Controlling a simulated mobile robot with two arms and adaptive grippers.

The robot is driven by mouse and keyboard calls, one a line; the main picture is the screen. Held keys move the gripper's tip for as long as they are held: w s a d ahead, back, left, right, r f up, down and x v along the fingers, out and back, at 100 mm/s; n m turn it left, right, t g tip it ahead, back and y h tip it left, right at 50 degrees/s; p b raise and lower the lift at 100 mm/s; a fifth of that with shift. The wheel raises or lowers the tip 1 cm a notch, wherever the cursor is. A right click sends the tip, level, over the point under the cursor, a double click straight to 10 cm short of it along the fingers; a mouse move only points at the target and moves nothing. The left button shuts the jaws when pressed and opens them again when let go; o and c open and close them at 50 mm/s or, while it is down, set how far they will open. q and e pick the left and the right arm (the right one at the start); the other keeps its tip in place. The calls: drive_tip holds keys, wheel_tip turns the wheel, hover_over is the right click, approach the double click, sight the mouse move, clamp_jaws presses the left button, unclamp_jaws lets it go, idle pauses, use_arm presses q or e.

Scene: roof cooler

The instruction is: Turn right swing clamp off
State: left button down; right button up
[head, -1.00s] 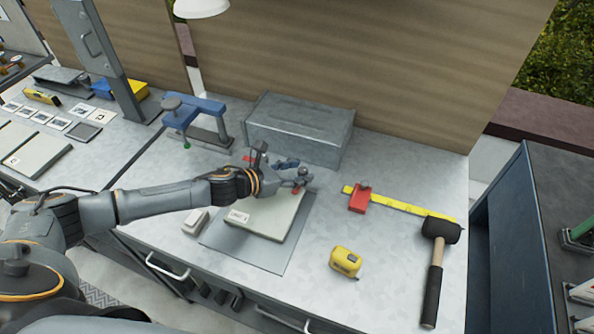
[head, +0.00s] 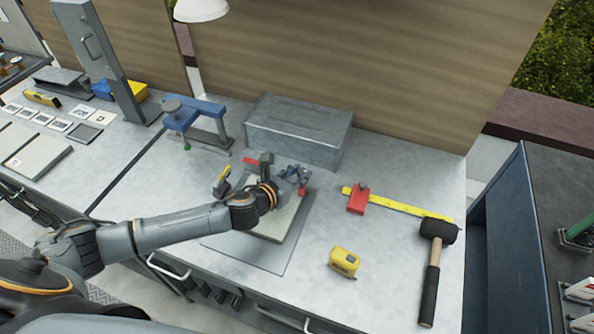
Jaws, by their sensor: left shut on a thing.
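A grey panel (head: 284,215) lies on a darker mat (head: 232,245) on the metal bench. At its back right corner is the right swing clamp (head: 303,191), a small dark fixture with a red part. My left gripper (head: 290,176) is at this clamp and shut on it; its fingers and the clamp's dark parts overlap, so the exact grip is hard to see. A second small clamp with a yellow part (head: 223,179) stands left of the panel. My left forearm and wrist cover much of the panel. My right gripper is not in view.
A grey metal box (head: 298,130) stands close behind. A blue clamp frame (head: 193,117) is at back left. To the right lie a yellow ruler with red slider (head: 400,203), a yellow tape measure (head: 344,262) and a black mallet (head: 433,270).

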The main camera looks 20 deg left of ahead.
use_arm(q)
drive_tip(key=n+y+p, duration=0.1)
drive_tip(key=n+y, duration=0.1)
drive_tip(key=d+n+y+p, duration=0.1)
drive_tip(key=y, duration=0.1)
drive_tip(key=shift+r+n+y, duration=0.1)
drive_tip(key=shift+n+y, duration=0.2)
drive_tip(key=shift+n, duration=0.1)
drive_tip(key=n+y, duration=0.1)
drive_tip(key=n+y+p, duration=0.1)
drive_tip(key=n+y, duration=0.1)
drive_tip(key=y, duration=0.1)
drive_tip(key=shift+d+n+p, duration=0.25)
drive_tip(key=shift+n+p, duration=0.05)
drive_tip(key=n+g+y, duration=0.1)
drive_tip(key=n+y, duration=0.1)
drive_tip(key=shift+w+d+n+g+y, duration=0.2)
drive_tip(key=shift+n+g+y, duration=0.1)
drive_tip(key=shift+g, duration=0.1)
drive_tip(key=shift+w+d+n+g+y+b, duration=0.1)
drive_tip(key=shift+n+g+y+b, duration=0.25)
drive_tip(key=shift+n+g+y, duration=1.15)
drive_tip(key=shift+f, duration=0.2)
drive_tip(key=shift+n, duration=0.3)
drive_tip(key=c, duration=1.1)
unclamp_jaws()
